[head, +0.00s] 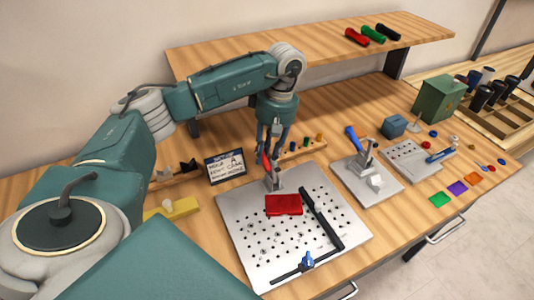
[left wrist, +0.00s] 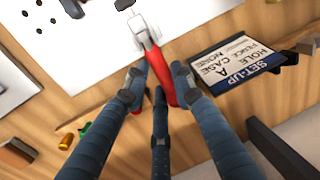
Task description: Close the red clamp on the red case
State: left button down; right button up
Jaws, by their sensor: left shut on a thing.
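The red case (head: 283,205) lies flat on the perforated metal plate (head: 240,237). The clamp stands at the plate's back edge, behind the case, with a grey metal base (head: 274,183) and a red handle (head: 266,161) that rises from it. My left gripper (head: 270,150) points down from above and is shut on the red handle. In the left wrist view the red handle (left wrist: 161,72) passes between the fingers of the left gripper (left wrist: 157,82), and the clamp's metal part (left wrist: 143,25) is beyond them. My right gripper is out of view.
A set-up sign (head: 224,166) stands left of the clamp. Black stops (head: 320,217) lie along the plate's right side. A second fixture with a blue handle (head: 352,138) stands to the right.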

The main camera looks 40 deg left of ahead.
aim_at(267, 161)
pick_arm(q)
jog(key=shift+s+d, duration=0.1)
jog(key=shift+s, duration=0.05)
jog(key=shift+d+y, duration=0.15)
jog(key=shift+y, duration=0.25)
jog(key=t+y, duration=0.1)
jog(key=d+r+y+b, duration=0.1)
jog(key=y, duration=0.1)
jog(key=shift+s+d+t+b, duration=0.2)
jog(key=shift+s+t+b, duration=0.1)
jog(key=shift+s+t, duration=0.1)
jog(key=shift+s+d+r+y+p, duration=0.1)
jog(key=shift+d+r+y+p, duration=0.05)
jog(key=shift+r+y+p, duration=0.2)
jog(key=shift+f+n+t+y, duration=0.1)
jog(key=shift+n+t+y, duration=0.15)
jog(key=shift+n+t, duration=0.05)
jog(key=shift+s, duration=0.1)
